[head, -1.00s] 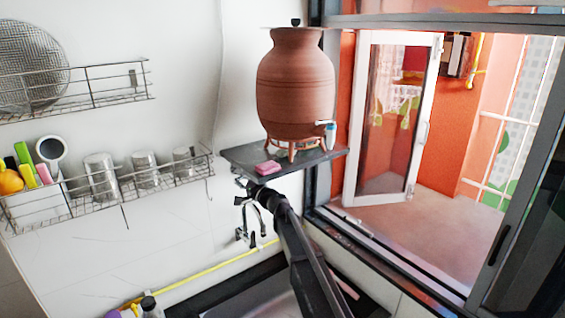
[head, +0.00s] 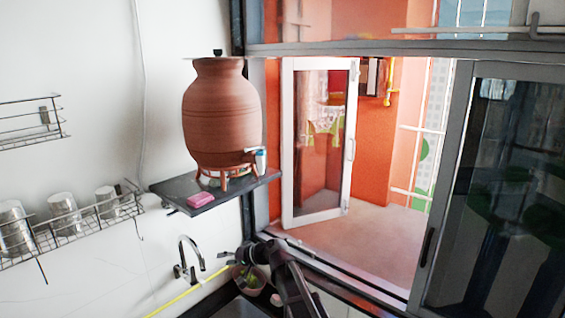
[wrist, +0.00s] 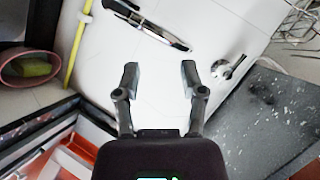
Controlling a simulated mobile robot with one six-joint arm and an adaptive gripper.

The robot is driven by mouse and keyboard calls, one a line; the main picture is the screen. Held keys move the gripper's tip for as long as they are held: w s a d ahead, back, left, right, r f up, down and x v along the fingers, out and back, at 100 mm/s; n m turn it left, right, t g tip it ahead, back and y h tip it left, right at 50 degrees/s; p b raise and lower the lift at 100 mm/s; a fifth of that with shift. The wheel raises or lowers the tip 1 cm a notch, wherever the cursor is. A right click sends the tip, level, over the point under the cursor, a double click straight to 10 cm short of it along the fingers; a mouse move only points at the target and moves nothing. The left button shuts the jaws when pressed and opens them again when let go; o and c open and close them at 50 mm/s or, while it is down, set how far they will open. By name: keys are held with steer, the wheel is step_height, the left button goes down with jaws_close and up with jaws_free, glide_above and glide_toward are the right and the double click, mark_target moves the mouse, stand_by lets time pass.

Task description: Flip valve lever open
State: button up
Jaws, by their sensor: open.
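The clay waterpot (head: 222,115) stands upright on a small stand on the dark wall shelf (head: 165,188). Its tap (head: 260,160), white with a bluish part, sticks out low on the pot's right side; the lever is too small to make out. My gripper (head: 232,258) is below the shelf, beside the chrome faucet (head: 190,258) and apart from the pot's tap. In the wrist view my gripper (wrist: 160,72) is open and empty, with white wall between its fingers. The pot's tap does not show in that view.
A pink block (head: 200,200) lies on the shelf. A bowl with something green (wrist: 28,67) and a yellow hose (wrist: 76,45) are near my gripper. A dark speckled surface (wrist: 262,115) lies at its right in the wrist view. The window (head: 320,140) opens right of the pot.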

steer(key=s+d+f+g+h, duration=0.1)
steer(key=s+d+f+h, duration=0.4)
steer(key=d, duration=0.6)
steer(key=s+d+f+m+g+h, duration=0.1)
steer(key=s+d+f+h, duration=0.15)
steer(key=s+d, duration=0.7)
steer(key=s+d+f+g+h, duration=0.1)
steer(key=s+d+f+h, duration=0.35)
steer(key=d, duration=0.85)
steer(key=s+f+g+b, duration=0.1)
steer(key=s+f+b, duration=0.2)
steer(key=f+b, duration=0.5)
steer(key=shift+d+b, duration=0.25)
steer(key=shift+b, duration=0.2)
steer(key=shift+d, duration=0.4)
